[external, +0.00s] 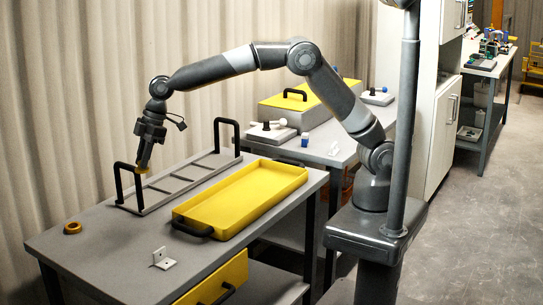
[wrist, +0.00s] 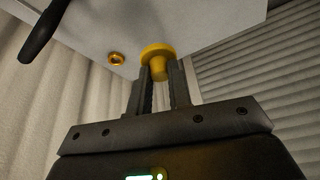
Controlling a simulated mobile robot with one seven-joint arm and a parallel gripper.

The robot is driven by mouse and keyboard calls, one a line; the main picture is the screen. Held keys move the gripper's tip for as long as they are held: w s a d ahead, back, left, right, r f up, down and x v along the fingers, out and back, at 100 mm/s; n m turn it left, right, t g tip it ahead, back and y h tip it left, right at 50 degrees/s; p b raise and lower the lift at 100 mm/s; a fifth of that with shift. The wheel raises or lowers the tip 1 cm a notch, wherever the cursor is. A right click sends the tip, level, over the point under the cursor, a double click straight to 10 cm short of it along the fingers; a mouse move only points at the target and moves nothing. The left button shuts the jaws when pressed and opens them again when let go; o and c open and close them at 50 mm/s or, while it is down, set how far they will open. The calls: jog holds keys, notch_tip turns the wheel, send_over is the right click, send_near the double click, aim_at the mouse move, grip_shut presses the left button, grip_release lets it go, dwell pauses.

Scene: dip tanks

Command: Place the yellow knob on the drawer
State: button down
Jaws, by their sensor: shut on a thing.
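My gripper (external: 144,158) points down above the left end of the grey rack, close to its left black handle. It is shut on the yellow knob (wrist: 158,58), which shows between the fingertips in the wrist view, its wide round end outward. In the external view only a small yellow part of the knob (external: 143,169) shows at the fingertips. A drawer with a yellow front (external: 232,276) and a dark handle is under the near table at the lower middle. Its inside is not visible.
A yellow tray (external: 182,212) with a black handle lies on the table (external: 95,262), beside the grey rack (external: 152,207) with upright black handles. A yellow ring (external: 72,228) and a white bracket (external: 163,259) lie at the left and front. Bare tabletop lies between them.

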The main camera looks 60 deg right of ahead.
jog(key=s+a+n, duration=0.2)
jog(key=s+a, duration=0.6)
notch_tip(320, 180, down, 11)
jog(key=shift+g, duration=0.3)
jog(key=s+a+f, duration=0.2)
jog(key=a, duration=0.1)
jog(key=s+a+f, duration=0.2)
jog(key=a, duration=0.1)
jog(key=s+a+f, duration=0.2)
jog(key=a+f, duration=0.1)
jog(key=shift+a, duration=0.25)
jog(key=shift+s+a+f, duration=0.1)
jog(key=shift+f, duration=1.9)
jog(key=shift+f, duration=0.2)
jog(key=c, duration=1.3)
grip_release()
jog(key=shift+c, duration=0.2)
